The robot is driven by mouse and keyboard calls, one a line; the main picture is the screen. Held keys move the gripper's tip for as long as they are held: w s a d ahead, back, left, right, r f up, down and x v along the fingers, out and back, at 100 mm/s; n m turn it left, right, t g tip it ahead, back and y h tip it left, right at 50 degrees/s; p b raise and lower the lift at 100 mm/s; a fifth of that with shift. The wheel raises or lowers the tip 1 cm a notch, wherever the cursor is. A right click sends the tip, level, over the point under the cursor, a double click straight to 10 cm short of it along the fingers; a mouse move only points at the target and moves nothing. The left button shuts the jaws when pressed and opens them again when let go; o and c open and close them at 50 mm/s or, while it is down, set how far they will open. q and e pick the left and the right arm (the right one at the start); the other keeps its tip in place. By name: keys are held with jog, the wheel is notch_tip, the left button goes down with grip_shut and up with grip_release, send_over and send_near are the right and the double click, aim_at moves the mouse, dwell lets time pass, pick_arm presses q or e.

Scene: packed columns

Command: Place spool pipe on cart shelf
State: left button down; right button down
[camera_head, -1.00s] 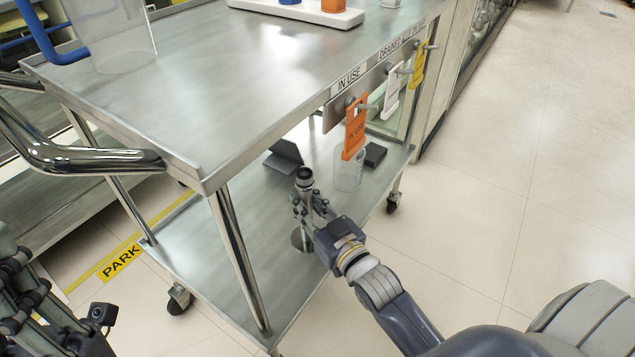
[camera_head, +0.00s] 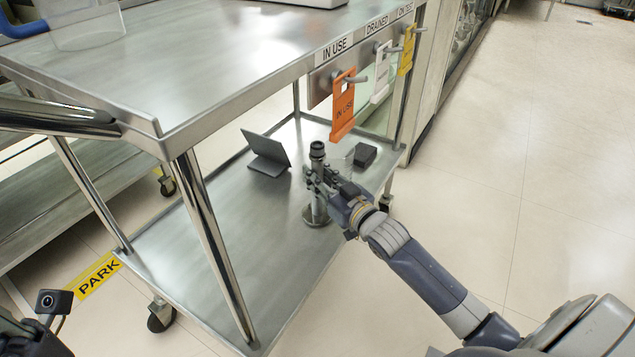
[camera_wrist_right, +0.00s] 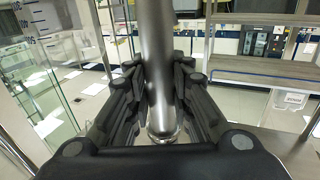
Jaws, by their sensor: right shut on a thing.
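The spool pipe (camera_head: 318,206) is a grey metal tube with a dark top end and a round base flange. It stands upright over the cart's lower shelf (camera_head: 235,235), close to the right long edge. Whether the flange touches the shelf or hangs just above it, I cannot tell. My right gripper (camera_head: 318,182) is shut on the pipe's upper part, coming in from the right side. In the right wrist view, the pipe (camera_wrist_right: 158,55) runs between the two black fingers (camera_wrist_right: 160,100). Only a camera and dark arm parts of my left arm show at the lower left.
A dark angled stand (camera_head: 266,152) and a small black box (camera_head: 365,155) sit on the lower shelf beyond the pipe. A clear container beside the box is partly hidden. An orange IN USE tag (camera_head: 343,105) hangs above. The upper shelf (camera_head: 190,60) overhangs; the lower shelf's near part is bare.

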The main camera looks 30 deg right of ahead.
jog(key=shift+f, duration=0.1)
dwell(0.3)
jog(key=c, duration=1.4)
grip_release()
jog(key=shift+f, duration=0.1)
jog(key=shift+c, duration=0.2)
